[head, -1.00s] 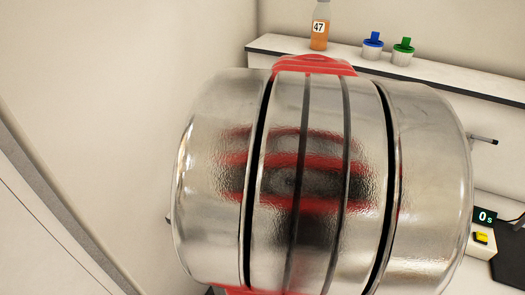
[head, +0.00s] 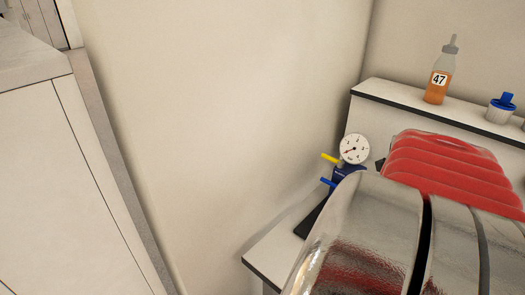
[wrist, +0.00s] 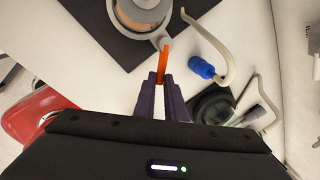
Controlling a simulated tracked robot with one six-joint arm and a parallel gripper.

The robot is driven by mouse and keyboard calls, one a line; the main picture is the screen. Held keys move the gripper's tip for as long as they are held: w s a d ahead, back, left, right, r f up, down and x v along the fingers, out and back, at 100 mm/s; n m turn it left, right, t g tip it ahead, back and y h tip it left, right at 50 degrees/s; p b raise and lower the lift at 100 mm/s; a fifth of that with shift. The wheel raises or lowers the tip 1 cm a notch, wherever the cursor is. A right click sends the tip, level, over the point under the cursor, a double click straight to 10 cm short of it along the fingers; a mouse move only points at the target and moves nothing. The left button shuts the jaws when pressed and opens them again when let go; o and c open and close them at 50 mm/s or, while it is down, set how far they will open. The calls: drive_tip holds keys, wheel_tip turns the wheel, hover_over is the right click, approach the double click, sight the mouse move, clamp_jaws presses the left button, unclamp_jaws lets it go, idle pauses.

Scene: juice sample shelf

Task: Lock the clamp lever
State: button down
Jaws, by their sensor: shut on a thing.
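In the wrist view, my gripper (wrist: 163,90) has its two purple fingers shut on an orange lever (wrist: 163,55). The lever runs from between the fingers up to a grey ring-shaped clamp (wrist: 166,40). The clamp is partly cut off by the top edge and stands on a black mat (wrist: 90,30). It surrounds a round, glassy and copper-coloured thing. My gripper and the clamp do not show in the head view, where my arm fills the lower right.
A blue-ended tool (wrist: 201,67) and a black round dish (wrist: 212,105) lie right of the lever. The head view shows a gauge (head: 355,148) with yellow and blue handles, an orange bottle marked 47 (head: 439,80) and a blue-lidded jar (head: 501,112) on a shelf.

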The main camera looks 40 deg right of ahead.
drive_tip(key=shift+a, duration=0.1)
idle(0.3)
drive_tip(key=c, duration=1.8)
unclamp_jaws()
drive_tip(key=r, duration=0.4)
drive_tip(key=w+a+r, duration=0.1)
drive_tip(key=r, duration=0.4)
drive_tip(key=a+r, duration=0.1)
drive_tip(key=r, duration=0.3)
drive_tip(key=shift+w+a+r, duration=0.15)
drive_tip(key=shift+w+r, duration=0.05)
drive_tip(key=shift+r, duration=0.05)
drive_tip(key=shift+s, duration=0.1)
